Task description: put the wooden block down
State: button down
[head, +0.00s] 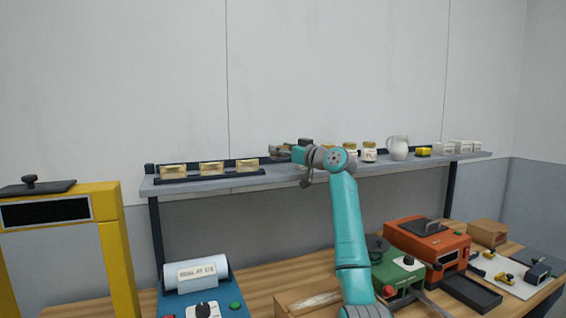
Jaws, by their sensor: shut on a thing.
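My gripper (281,152) is at the end of the teal arm, just above the grey wall shelf (220,183), and points left. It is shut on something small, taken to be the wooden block. The block itself is mostly hidden by the fingers and too small to make out clearly. I cannot tell whether it touches the shelf. The gripper is just right of a dark tray (210,176) holding three tan packets.
Below, the wooden bench holds a blue machine (203,290), a green machine (398,274) and an orange machine (428,247).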

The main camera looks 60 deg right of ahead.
jog(key=shift+a+f, duration=0.15)
jog(key=shift+f, duration=1.8)
jog(key=shift+c, duration=1.2)
grip_release()
jog(key=shift+f, duration=0.1)
jog(key=s+a, duration=0.1)
jog(key=s, duration=1)
jog(key=shift+s+a+f, duration=0.35)
jog(key=shift+a+f, duration=0.05)
